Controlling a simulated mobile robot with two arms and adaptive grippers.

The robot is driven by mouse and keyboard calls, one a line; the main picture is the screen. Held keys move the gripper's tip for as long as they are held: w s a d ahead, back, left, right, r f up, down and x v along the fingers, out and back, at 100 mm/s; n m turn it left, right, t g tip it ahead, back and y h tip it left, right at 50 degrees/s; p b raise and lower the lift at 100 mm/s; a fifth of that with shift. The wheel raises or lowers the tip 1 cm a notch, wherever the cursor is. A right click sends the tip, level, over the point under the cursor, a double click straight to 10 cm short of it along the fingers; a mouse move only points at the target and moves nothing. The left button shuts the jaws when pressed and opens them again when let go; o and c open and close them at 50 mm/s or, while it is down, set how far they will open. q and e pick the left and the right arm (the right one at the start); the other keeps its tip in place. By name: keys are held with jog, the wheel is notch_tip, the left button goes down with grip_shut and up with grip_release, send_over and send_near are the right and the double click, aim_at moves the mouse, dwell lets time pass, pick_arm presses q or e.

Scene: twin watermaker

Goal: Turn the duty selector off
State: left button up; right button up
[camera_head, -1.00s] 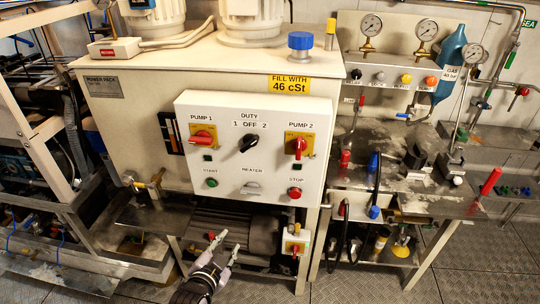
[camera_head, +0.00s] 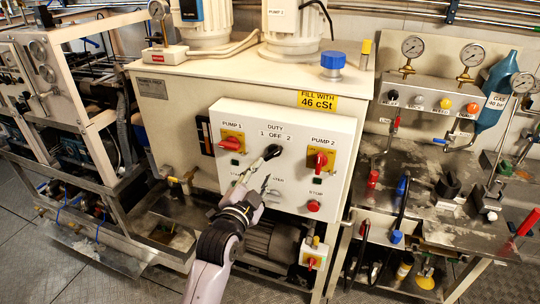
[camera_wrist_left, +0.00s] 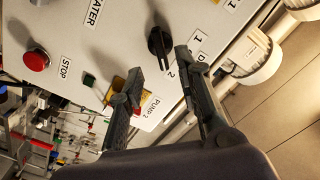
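The duty selector (camera_head: 272,151) is a black knob in the upper middle of the white control panel (camera_head: 345,135), under the label "1 OFF 2". Its handle looks tilted toward the upper right, on the 2 side. My left gripper (camera_head: 267,167) is open and empty in front of the panel, its fingertips close to the knob. In the left wrist view the knob (camera_wrist_left: 158,42) shows between and just beyond the two open fingers (camera_wrist_left: 158,68). I cannot tell whether a finger touches it. My right gripper is not in view.
Red pump 1 (camera_head: 231,143) and pump 2 (camera_head: 318,160) switches flank the selector. Below are a red stop button (camera_head: 314,206) and a heater switch mostly hidden by my gripper. A workbench (camera_head: 430,215) with hoses and gauges stands to the right.

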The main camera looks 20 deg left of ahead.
aim_at(271, 157)
pick_arm(q)
jog(key=w+p, duration=0.1)
jog(key=w, duration=0.6)
jog(key=shift+w, duration=0.15)
jog(key=shift+c, duration=0.2)
grip_shut()
